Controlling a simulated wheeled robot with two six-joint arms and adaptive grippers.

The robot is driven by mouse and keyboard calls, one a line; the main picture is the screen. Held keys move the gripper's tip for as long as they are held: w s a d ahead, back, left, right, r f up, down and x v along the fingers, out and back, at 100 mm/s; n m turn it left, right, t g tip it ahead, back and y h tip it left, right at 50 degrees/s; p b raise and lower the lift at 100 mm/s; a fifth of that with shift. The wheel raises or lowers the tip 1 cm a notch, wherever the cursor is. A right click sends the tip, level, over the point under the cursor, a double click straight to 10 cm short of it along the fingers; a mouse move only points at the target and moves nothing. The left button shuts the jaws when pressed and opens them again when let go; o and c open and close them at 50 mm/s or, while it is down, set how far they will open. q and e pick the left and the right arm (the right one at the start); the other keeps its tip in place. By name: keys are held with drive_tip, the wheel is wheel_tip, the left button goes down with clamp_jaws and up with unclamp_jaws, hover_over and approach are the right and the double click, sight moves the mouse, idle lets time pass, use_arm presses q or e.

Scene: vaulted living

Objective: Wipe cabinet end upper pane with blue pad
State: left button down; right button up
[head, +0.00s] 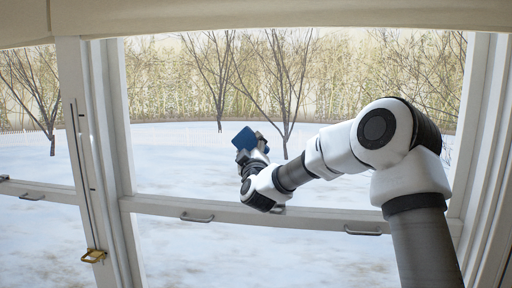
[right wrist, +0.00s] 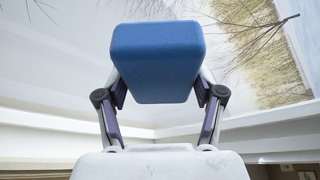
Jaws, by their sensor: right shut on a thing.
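The blue pad (head: 244,138) is held up in front of the upper window pane (head: 180,165), left of the picture's middle in the head view. My right gripper (head: 258,146) is shut on it. In the right wrist view the blue pad (right wrist: 157,62) sits squarely between the two fingers of my right gripper (right wrist: 160,92). I cannot tell whether the pad touches the glass. The pane shows snow and bare trees behind it. My left gripper is not in view.
A white horizontal rail (head: 300,217) with handles runs below the upper pane. A white post (head: 92,150) with a brass latch (head: 94,256) stands at the left. A pale blind (head: 250,14) hangs across the top. A white frame (head: 487,140) stands at the right.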

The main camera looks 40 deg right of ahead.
sight(234, 145)
drive_tip(key=shift+w+a+r, duration=0.1)
drive_tip(key=shift+w+a, duration=0.15)
drive_tip(key=shift+w+a+p, duration=0.45)
drive_tip(key=shift+w+a, duration=0.65)
drive_tip(key=shift+w, duration=0.2)
drive_tip(key=shift+w+a+r, duration=0.1)
drive_tip(key=shift+w+a, duration=0.15)
drive_tip(key=shift+w, duration=0.05)
drive_tip(key=shift+w+a+p, duration=0.55)
drive_tip(key=shift+w+a, duration=0.35)
drive_tip(key=shift+w, duration=0.15)
drive_tip(key=shift+w+a+f, duration=0.15)
drive_tip(key=shift+w+f, duration=0.05)
drive_tip(key=shift+s+a+f, duration=0.1)
drive_tip(key=shift+s+a, duration=0.1)
drive_tip(key=shift+s, duration=0.25)
drive_tip(key=s+a+b, duration=0.1)
drive_tip(key=s+a, duration=0.2)
drive_tip(key=a, duration=0.1)
drive_tip(key=shift+s, duration=0.15)
